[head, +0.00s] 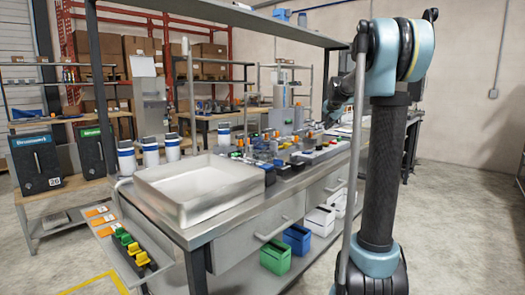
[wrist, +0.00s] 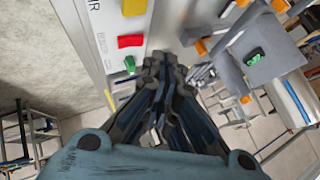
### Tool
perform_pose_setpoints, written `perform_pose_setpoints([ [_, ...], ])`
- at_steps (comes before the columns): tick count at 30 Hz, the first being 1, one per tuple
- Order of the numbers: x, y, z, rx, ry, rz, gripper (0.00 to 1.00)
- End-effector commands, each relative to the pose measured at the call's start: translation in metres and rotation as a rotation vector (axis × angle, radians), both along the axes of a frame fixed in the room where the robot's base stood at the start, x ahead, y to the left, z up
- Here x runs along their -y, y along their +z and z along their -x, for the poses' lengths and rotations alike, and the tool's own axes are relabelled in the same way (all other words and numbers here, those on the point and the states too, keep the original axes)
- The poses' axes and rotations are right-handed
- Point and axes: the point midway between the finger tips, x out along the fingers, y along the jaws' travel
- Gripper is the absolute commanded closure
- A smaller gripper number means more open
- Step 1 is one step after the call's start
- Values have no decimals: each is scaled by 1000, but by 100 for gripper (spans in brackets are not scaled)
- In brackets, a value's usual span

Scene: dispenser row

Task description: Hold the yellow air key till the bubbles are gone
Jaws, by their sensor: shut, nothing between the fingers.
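A yellow key (wrist: 134,7) sits on a pale panel at the top of the wrist view, cut by the frame edge. Dark lettering ending in "IR" is beside it. A red key (wrist: 130,41) and a green key (wrist: 130,64) are below it in the picture. My gripper (wrist: 165,62) is shut and empty. Its fingertips appear right of the red and green keys and below the yellow one. I cannot tell whether they touch the panel. In the head view my arm reaches over the far part of the bench, and the gripper is hard to make out there. No bubbles can be made out.
A large metal tray (head: 205,187) covers the near end of the steel bench. White bottles (head: 172,147) stand behind it. Small coloured items crowd the bench toward my arm. Green (head: 275,257) and blue (head: 297,238) bins are below. The floor at right is clear.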

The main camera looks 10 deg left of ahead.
Motion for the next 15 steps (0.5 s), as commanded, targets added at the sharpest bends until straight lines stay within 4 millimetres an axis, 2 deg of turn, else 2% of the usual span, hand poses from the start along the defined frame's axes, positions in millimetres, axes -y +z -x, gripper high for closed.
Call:
perform_pose_setpoints([
  [5, 0, 8, 0, 0, 0, 0, 100],
  [12, 0, 36, -1, 0, 0, 0, 100],
  [15, 0, 37, -1, 0, 0, 0, 100],
])
